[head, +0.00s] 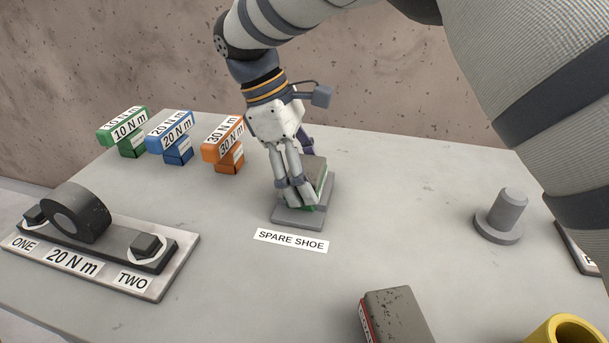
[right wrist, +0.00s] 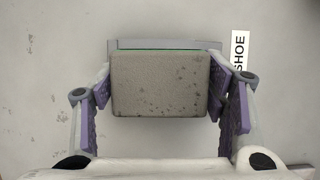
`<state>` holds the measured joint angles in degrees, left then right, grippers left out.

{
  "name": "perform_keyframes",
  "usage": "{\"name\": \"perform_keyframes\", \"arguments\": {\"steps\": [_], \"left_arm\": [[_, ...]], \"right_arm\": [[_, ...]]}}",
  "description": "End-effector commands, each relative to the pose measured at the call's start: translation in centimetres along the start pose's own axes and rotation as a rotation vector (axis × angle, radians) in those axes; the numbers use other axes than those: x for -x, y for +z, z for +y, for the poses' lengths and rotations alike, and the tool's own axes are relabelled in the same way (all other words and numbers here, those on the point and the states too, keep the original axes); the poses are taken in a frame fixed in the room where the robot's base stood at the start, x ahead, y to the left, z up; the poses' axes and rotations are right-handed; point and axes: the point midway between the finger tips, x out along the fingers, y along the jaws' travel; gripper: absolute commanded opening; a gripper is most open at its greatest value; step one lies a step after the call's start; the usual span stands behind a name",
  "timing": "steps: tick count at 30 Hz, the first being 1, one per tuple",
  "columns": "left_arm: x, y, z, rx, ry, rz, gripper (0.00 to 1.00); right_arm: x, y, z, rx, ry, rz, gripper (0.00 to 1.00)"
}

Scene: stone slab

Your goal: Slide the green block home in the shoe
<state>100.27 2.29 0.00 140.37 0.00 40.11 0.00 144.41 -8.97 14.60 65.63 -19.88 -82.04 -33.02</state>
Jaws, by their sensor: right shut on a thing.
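The green block (head: 317,171) has a speckled grey top face and a green edge; it stands on or in the grey shoe (head: 290,219) behind the SPARE SHOE label (head: 291,240). My right gripper (head: 303,183) is shut on the block, one finger on each side. In the right wrist view, the block's grey face (right wrist: 160,84) fills the space between the purple finger pads, with a thin green line at its far edge. A strip of the shoe (right wrist: 150,43) shows beyond that edge. I cannot tell whether the block is fully home. My left gripper is not in view.
Green (head: 124,132), blue (head: 171,136) and orange (head: 224,145) torque tools stand at the back left. A bolted plate (head: 150,280) lies front left. A grey peg (head: 506,208) stands right. A red-edged block (head: 397,318) and yellow ring (head: 565,329) are at the front.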

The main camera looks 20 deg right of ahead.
Motion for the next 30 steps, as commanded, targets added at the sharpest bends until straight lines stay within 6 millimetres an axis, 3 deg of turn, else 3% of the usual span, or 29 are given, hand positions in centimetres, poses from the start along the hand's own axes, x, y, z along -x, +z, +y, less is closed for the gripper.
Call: {"name": "perform_keyframes", "arguments": {"steps": [11,12,15,25,30], "left_arm": [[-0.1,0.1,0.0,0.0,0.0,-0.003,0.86],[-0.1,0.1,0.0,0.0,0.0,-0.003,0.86],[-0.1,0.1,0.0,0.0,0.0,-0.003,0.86],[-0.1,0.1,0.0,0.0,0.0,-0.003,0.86],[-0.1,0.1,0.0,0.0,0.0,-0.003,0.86]], "right_arm": [[0.1,0.1,0.3,-0.001,0.002,0.001,0.28],[0.1,0.1,0.3,-0.002,0.002,0.001,0.71],[0.1,0.1,0.3,-0.001,0.002,0.001,0.9],[0.2,0.0,0.2,-0.001,0.0,0.0,0.9],[3.2,-0.1,0.3,-0.002,0.005,0.004,0.9]]}}
